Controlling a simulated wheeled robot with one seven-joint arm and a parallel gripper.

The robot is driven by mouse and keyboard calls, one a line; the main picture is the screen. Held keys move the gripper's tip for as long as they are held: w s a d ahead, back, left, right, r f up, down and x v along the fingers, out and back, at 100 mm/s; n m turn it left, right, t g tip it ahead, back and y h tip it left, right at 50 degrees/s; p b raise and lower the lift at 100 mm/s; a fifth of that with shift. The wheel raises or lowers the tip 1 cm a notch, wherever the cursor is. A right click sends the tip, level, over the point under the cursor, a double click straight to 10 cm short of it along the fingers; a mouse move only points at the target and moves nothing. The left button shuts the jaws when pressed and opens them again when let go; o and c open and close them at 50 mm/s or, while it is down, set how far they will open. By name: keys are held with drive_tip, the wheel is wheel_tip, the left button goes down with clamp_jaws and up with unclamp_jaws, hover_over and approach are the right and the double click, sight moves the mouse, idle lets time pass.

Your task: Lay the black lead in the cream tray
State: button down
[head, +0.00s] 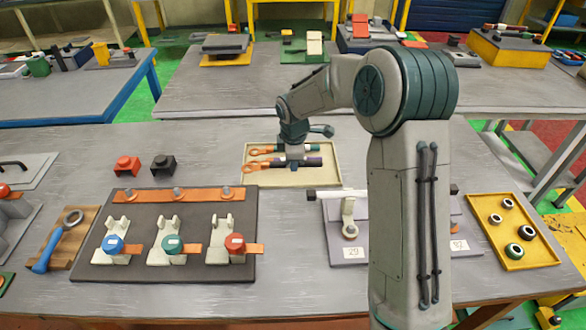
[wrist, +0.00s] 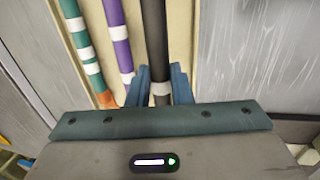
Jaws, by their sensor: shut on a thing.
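The black lead (wrist: 155,40) runs up the wrist view with a white band between my fingers. My gripper (wrist: 160,88) is shut on it. The lead lies over the cream tray (wrist: 184,25), alongside a purple lead (wrist: 117,40) and a green lead (wrist: 78,38) with white bands. I cannot tell whether the black lead touches the tray floor. In the head view my gripper (head: 295,162) is low over the cream tray (head: 300,182), where orange lugs (head: 257,165) show at the left. My gripper partly hides the leads there.
A dark board with blue, green and red terminals (head: 172,243) stands at the front left. A grey fixture with a pale bar (head: 340,194) is right of the tray. A yellow tray with several rings (head: 540,255) is at the right.

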sight(294, 178)
drive_tip(key=shift+f+p, duration=0.3)
drive_tip(key=shift+f, duration=1.7)
drive_tip(key=shift+f, duration=0.15)
drive_tip(key=c, duration=1.6)
unclamp_jaws()
